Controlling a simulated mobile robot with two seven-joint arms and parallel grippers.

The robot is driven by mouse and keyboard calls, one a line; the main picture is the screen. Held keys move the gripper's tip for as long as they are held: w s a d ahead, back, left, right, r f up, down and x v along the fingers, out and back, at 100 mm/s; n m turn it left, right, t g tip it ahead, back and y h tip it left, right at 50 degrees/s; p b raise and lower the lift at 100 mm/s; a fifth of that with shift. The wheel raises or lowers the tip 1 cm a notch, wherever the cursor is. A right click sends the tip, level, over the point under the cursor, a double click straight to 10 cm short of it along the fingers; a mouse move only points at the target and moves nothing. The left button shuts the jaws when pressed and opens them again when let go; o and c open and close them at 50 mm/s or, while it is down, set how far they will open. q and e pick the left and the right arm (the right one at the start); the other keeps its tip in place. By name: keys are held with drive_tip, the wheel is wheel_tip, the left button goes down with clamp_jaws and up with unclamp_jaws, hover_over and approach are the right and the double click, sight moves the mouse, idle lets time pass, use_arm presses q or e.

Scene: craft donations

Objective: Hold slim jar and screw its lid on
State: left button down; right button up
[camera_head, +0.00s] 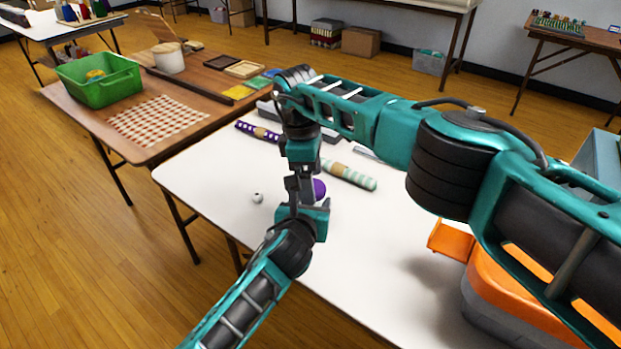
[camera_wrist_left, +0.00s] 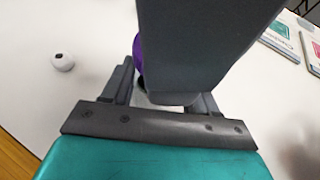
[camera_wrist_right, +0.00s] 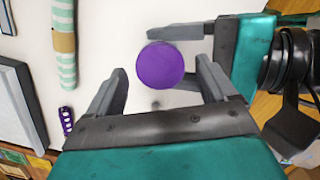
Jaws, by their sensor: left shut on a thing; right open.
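A round purple top (camera_wrist_right: 160,65), which looks like the lid, faces up in the right wrist view. It also shows in the head view as a purple patch (camera_head: 319,188) behind the grippers. My left gripper (camera_head: 306,207) comes in from the side, shut below the purple top; the jar body is mostly hidden. My right gripper (camera_wrist_right: 160,82) points down over it, open, with a finger on either side of the purple disc and visible gaps. In the left wrist view my right gripper (camera_wrist_left: 200,45) covers most of the jar. I cannot tell whether the lid is seated.
A small white ball-like thing (camera_head: 257,197) lies left of the grippers on the white table (camera_head: 350,235). A green-striped roll (camera_head: 348,175) and a purple dotted roll (camera_head: 258,131) lie behind. An orange container (camera_head: 505,300) stands at the right. The table's front middle is clear.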

drive_tip(key=shift+r, duration=1.9)
drive_tip(key=shift+c, duration=0.4)
